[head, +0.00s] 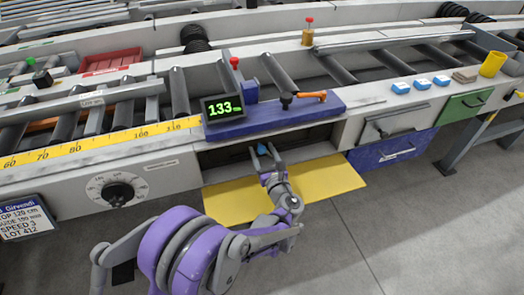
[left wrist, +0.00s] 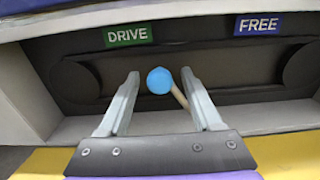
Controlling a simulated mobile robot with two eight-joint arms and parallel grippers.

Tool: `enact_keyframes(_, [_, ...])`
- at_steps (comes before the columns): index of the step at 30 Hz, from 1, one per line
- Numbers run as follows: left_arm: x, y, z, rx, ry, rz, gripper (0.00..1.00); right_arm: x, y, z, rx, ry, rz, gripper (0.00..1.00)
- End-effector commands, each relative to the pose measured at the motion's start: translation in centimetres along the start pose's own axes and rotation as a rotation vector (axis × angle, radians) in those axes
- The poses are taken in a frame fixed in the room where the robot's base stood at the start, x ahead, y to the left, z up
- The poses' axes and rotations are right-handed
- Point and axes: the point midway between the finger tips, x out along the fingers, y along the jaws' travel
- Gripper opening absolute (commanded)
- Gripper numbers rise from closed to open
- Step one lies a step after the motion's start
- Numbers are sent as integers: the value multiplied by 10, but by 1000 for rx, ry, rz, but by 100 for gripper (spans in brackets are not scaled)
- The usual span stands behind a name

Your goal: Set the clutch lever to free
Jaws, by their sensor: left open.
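The clutch lever has a round blue knob (left wrist: 160,80) on a short tan rod, inside a dark recess under the table. The knob sits below and a little right of the green DRIVE label (left wrist: 128,36), and well left of the blue FREE label (left wrist: 258,24). My left gripper (left wrist: 160,74) is open, with one finger on each side of the knob. A gap shows between the knob and the left finger; the right finger is closer, and I cannot tell whether it touches. In the head view, my left gripper (head: 264,149) reaches into the recess. My right gripper is not in view.
A yellow flap (head: 230,203) lies below the recess opening. Above it is a blue ledge (head: 280,118) with a 133 display (head: 224,108) and an orange-handled lever (head: 312,97). A dial (head: 118,192) is at left; a blue drawer (head: 392,150) is at right.

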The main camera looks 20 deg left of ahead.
Motion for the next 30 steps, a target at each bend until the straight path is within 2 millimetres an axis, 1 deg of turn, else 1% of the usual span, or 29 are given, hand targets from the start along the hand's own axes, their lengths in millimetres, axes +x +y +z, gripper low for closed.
enact_keyframes(3, [6,0,0,0,0,0,66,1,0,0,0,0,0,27])
enact_keyframes(11, [7,0,0,-1,0,0,66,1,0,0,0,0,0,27])
enact_keyframes(14, [7,0,0,-1,0,0,50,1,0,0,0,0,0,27])
enact_keyframes(15, [7,0,0,-1,0,0,43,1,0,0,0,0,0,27])
enact_keyframes(17, [7,0,0,-1,0,0,32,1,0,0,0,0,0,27])
enact_keyframes(18, [7,0,0,-1,0,0,25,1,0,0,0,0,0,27])
enact_keyframes(22, [7,0,0,-1,0,0,1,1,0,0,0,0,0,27])
enact_keyframes(23, [7,0,0,-1,0,0,0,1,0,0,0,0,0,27])
enact_keyframes(30, [7,0,0,-1,0,-1,0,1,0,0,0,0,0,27])
